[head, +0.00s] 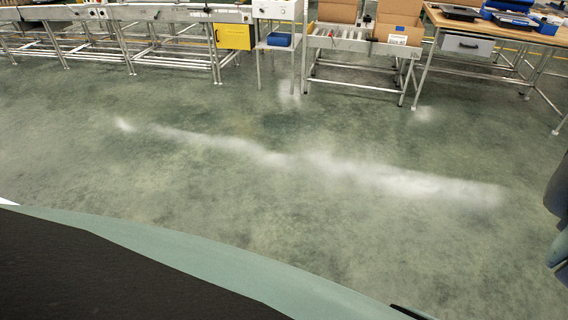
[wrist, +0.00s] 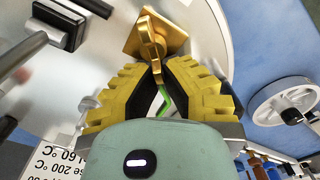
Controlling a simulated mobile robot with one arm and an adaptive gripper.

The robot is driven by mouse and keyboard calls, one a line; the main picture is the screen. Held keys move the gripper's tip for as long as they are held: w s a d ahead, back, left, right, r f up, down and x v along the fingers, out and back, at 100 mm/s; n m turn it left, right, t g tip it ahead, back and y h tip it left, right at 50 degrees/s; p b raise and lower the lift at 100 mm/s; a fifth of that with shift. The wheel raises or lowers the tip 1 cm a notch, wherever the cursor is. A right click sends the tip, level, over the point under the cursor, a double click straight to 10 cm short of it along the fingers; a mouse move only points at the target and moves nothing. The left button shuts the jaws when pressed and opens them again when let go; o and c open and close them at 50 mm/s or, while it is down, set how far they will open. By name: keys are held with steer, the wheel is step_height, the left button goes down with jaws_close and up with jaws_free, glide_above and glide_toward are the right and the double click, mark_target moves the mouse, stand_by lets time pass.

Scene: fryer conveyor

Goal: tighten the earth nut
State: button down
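In the wrist view, a brass fitting (wrist: 151,42) with a square plate and a narrow stem sits on a pale round metal surface. I cannot make out a separate earth nut on it. My gripper (wrist: 160,68) has yellow ribbed fingers whose tips come close together at the lower end of the brass stem, one on each side. I cannot tell whether they press on it. A short green strip, perhaps a wire, (wrist: 165,100) shows between the fingers. The head view shows neither the fitting nor the gripper.
In the wrist view, a black latch or knob (wrist: 62,22) is at upper left, a temperature label (wrist: 68,165) at lower left and a white handwheel (wrist: 288,101) at right. In the head view, open floor (head: 250,150) lies before a conveyor (head: 355,44) and a workbench (head: 490,25).

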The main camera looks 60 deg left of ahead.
steer(key=shift+s+a+m, duration=0.1)
steer(key=shift+s+m, duration=0.05)
steer(key=shift+m, duration=0.35)
stand_by(0.4)
steer(key=c, duration=1.1)
jaws_free()
step_height(320, 180, up, 12)
